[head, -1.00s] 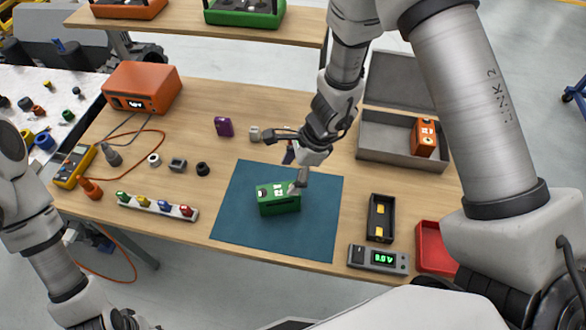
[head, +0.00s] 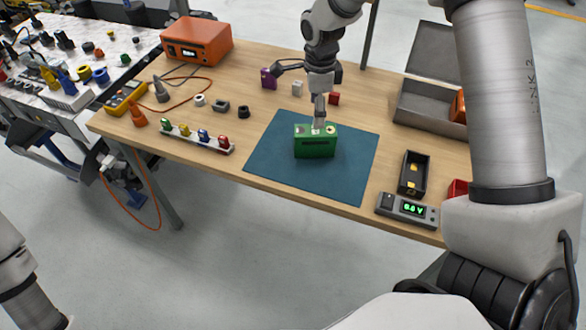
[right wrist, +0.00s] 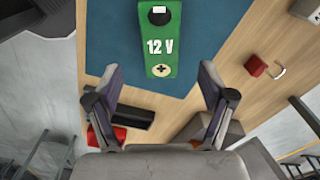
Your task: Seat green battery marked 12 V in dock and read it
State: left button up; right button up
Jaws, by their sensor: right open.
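The green battery (head: 316,144) sits on the blue mat (head: 268,162). In the right wrist view, the green battery (right wrist: 158,22) shows a white 12 V mark and a plus sign on its top. My right gripper (head: 303,92) is open above and just behind the battery; one finger overlaps its top edge in the head view, and contact cannot be told. The black dock (head: 404,178), with yellow contacts, is empty to the right. Its reader (head: 396,206) glows green, apparently 0.0 V. My left gripper is out of view.
A grey case (head: 425,100) holding an orange block stands at the right. A red bin (head: 457,189) sits beside the dock. A rack of coloured plugs (head: 190,135) lies left of the mat. A purple block (head: 268,78) and a red padlock (head: 333,98) lie behind it.

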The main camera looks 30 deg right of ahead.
aim_at(315, 130)
jog(key=shift+w+d+f, duration=0.1)
jog(key=shift+d+f, duration=0.05)
jog(key=shift+f, duration=0.2)
jog(key=shift+w+d+f, duration=0.1)
jog(key=shift+w+f, duration=0.05)
jog(key=shift+f, duration=0.45)
jog(key=shift+w+d+f, duration=0.1)
jog(key=shift+w+f, duration=0.05)
jog(key=shift+f, duration=0.4)
jog(key=f, duration=0.1)
jog(key=f+p, duration=0.1)
jog(key=f, duration=0.1)
jog(key=s+a+f, duration=0.1)
jog(key=shift+f+p, duration=0.35)
jog(key=shift+w+d+f, duration=0.2)
jog(key=shift+f, duration=0.2)
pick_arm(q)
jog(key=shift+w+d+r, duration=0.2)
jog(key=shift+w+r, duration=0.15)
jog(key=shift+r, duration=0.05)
pick_arm(e)
jog(key=shift+r, duration=0.15)
grip_shut()
